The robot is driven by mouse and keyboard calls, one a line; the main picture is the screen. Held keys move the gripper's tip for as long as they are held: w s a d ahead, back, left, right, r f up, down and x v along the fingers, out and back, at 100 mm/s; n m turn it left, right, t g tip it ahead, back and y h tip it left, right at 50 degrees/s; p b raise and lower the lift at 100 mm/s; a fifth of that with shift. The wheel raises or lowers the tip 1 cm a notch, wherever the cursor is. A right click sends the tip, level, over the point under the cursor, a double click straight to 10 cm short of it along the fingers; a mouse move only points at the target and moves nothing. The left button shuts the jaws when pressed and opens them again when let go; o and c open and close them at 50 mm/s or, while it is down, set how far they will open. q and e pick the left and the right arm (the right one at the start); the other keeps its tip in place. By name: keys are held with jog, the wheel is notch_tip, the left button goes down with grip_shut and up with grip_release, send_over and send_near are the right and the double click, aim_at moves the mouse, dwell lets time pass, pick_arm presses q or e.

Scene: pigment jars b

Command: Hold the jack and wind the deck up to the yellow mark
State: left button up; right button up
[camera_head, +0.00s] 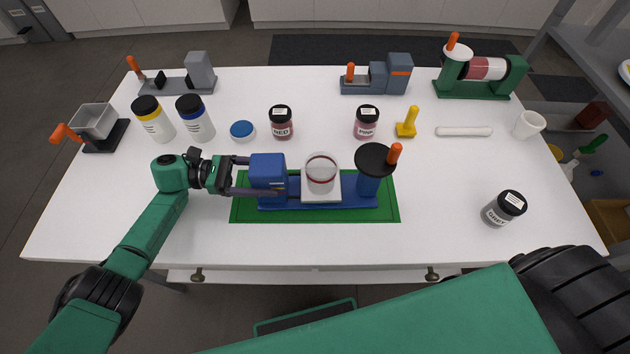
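The blue jack (368,188) stands on a green mat (240,212). It has a tall blue block at its left end, a white deck (321,195) in the middle and a post at its right end. A black wheel (373,158) with an orange handle (395,153) tops the post. A clear cup with red contents (321,172) sits on the deck, which looks low. I cannot make out a yellow mark. My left gripper (262,178) has one finger behind and one in front of the blue block, and appears shut on it. My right gripper is out of view.
Behind the jack are the red jar (281,122), the pink jar (367,122), a blue-lidded dish (242,131) and a yellow stamp-like tool (407,124). My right arm fills the bottom edge. The table right of the mat is mostly clear.

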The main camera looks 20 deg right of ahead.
pick_arm(q)
grip_shut()
jog(key=shift+r, duration=0.1)
jog(key=shift+s+f+b, duration=0.1)
jog(key=shift+f+b, duration=0.3)
jog(key=shift+b, duration=0.3)
dwell(0.4)
